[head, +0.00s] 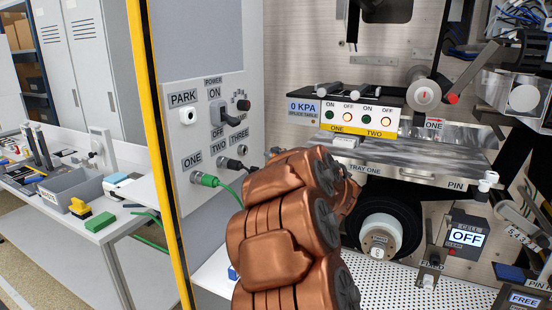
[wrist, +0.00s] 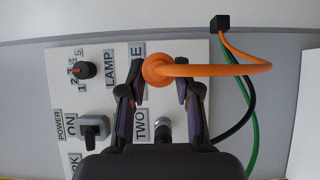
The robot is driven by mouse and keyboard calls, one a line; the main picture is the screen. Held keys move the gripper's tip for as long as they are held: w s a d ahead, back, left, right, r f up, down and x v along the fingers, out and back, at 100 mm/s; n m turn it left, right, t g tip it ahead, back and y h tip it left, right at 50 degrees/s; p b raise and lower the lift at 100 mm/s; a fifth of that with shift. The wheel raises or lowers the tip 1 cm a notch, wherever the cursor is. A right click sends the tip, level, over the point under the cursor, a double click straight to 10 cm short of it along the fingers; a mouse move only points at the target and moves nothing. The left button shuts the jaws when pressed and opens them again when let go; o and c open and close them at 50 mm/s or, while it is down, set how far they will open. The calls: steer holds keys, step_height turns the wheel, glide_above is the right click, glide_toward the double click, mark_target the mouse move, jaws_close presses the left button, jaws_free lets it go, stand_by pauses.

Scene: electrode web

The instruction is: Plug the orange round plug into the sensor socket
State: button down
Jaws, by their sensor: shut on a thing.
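The orange round plug (wrist: 156,70) shows in the wrist view between the two dark fingers of my gripper (wrist: 160,88), which is shut on it. Its orange cable (wrist: 225,69) bends away to the right. Behind it is the grey panel, with a label ending in E partly covered and the TWO label (wrist: 141,124) close by. I cannot tell whether the plug touches the panel. No socket label reading sensor is legible; the socket behind the plug is hidden.
On the panel (head: 222,100), a green plug (head: 205,180) sits at ONE and a dark plug (head: 232,164) at TWO. A power switch (head: 217,107) and a lamp knob (wrist: 85,70) stand out nearby. A yellow post (head: 160,150) edges the panel's left side.

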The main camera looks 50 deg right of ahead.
steer(key=shift+s, duration=0.1)
steer(key=shift+a, duration=0.1)
steer(key=shift+w+a+b, duration=0.25)
steer(key=shift+w+b, duration=0.25)
steer(key=shift+w, duration=0.35)
steer(key=shift+w+a+b, duration=0.3)
steer(key=shift+w+b, duration=0.05)
steer(key=shift+w, duration=0.6)
steer(key=shift+w+a+b, duration=0.25)
steer(key=shift+w+b, duration=0.05)
steer(key=shift+w, duration=0.6)
steer(key=shift+w+a+b, duration=0.25)
steer(key=shift+w+b, duration=0.1)
steer(key=shift+w, duration=0.4)
steer(key=shift+w+a+b, duration=0.2)
steer(key=shift+w+b, duration=0.15)
steer(key=shift+w, duration=0.35)
stand_by(0.5)
steer(key=c, duration=0.7)
jaws_free()
steer(key=shift+v, duration=6)
